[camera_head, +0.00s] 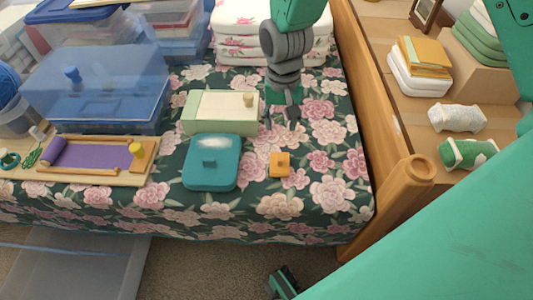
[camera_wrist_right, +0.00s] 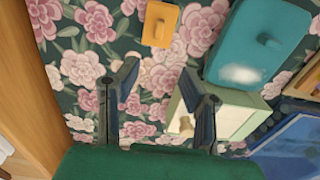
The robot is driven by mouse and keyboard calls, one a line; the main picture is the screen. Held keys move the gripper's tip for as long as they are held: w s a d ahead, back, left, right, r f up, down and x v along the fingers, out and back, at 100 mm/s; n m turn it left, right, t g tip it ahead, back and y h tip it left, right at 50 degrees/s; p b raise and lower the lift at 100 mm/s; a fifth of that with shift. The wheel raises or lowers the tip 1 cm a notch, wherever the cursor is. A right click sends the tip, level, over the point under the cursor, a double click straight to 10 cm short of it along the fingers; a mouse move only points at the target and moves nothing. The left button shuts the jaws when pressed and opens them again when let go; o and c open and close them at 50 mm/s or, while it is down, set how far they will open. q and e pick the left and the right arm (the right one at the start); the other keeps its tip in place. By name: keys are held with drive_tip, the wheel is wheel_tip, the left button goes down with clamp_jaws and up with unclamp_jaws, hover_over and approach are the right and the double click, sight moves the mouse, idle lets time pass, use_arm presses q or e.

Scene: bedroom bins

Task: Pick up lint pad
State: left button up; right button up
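Two knobbed pads lie flat on the floral bedspread. One is small and orange (camera_head: 279,165), and the other is larger, teal (camera_head: 211,172), with a whitish fuzzy patch on its far part. I cannot tell for sure which is the lint pad. In the right wrist view the orange pad (camera_wrist_right: 160,24) is ahead of the fingertips and the teal pad (camera_wrist_right: 240,45) is at upper right. My right gripper (camera_head: 281,122) is open, pointing down above the bed, beyond the orange pad and right of the green box. It shows open and empty in its wrist view (camera_wrist_right: 164,78).
The pale green box (camera_head: 195,128) with a small knob stands beside my right gripper. A blue clear bin (camera_head: 90,95) and a wooden tray with a purple roll (camera_head: 100,158) are at left. The wooden bed rail (camera_head: 362,90) bounds the right. Bedspread around the orange pad is clear.

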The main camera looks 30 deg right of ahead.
sight(281, 156)
wheel_tip(281, 156, down, 8)
drive_tip(key=shift+s+a+r+b, duration=0.1)
drive_tip(key=shift+a+r+b, duration=0.05)
drive_tip(key=shift+b, duration=1.1)
drive_tip(key=shift+d+f, duration=0.35)
drive_tip(key=shift+f, duration=0.05)
drive_tip(key=shift+s+f+b, duration=0.1)
drive_tip(key=shift+f+b, duration=0.25)
drive_tip(key=shift+f, duration=0.05)
drive_tip(key=f+b, duration=0.1)
drive_tip(key=f, duration=0.1)
drive_tip(key=a+f+b, duration=0.1)
drive_tip(key=f, duration=0.1)
drive_tip(key=shift+s, duration=0.2)
drive_tip(key=shift+d, duration=0.3)
clamp_jaws()
